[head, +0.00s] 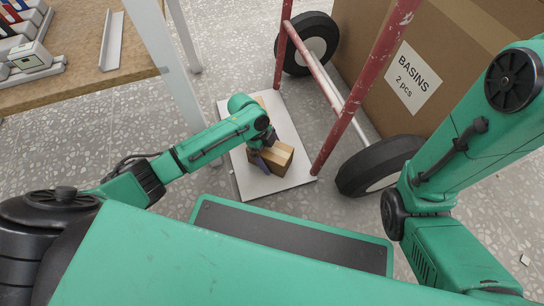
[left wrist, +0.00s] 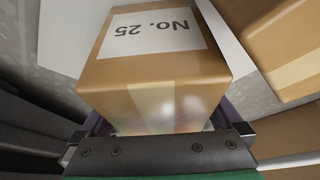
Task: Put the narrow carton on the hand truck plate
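The pale hand truck plate (head: 246,180) lies flat on the floor at the foot of the red hand truck. A brown carton (head: 282,160) is on or just over its near part, beside my left gripper (head: 262,152). In the left wrist view, a brown carton labelled "No. 25" (left wrist: 150,75) fills the space between the fingers of my left gripper (left wrist: 160,125), which look closed against its sides. A second taped carton (left wrist: 290,45) is close on the right. I cannot tell whether the held carton touches the plate. My right gripper is out of view.
The red hand truck frame (head: 335,95) rises at the plate's right, with black wheels (head: 375,165). A large "BASINS" box (head: 455,50) stands behind. A table (head: 75,45) with a pale leg (head: 178,85) is at upper left. A bit of brown (head: 260,101) shows behind my left arm.

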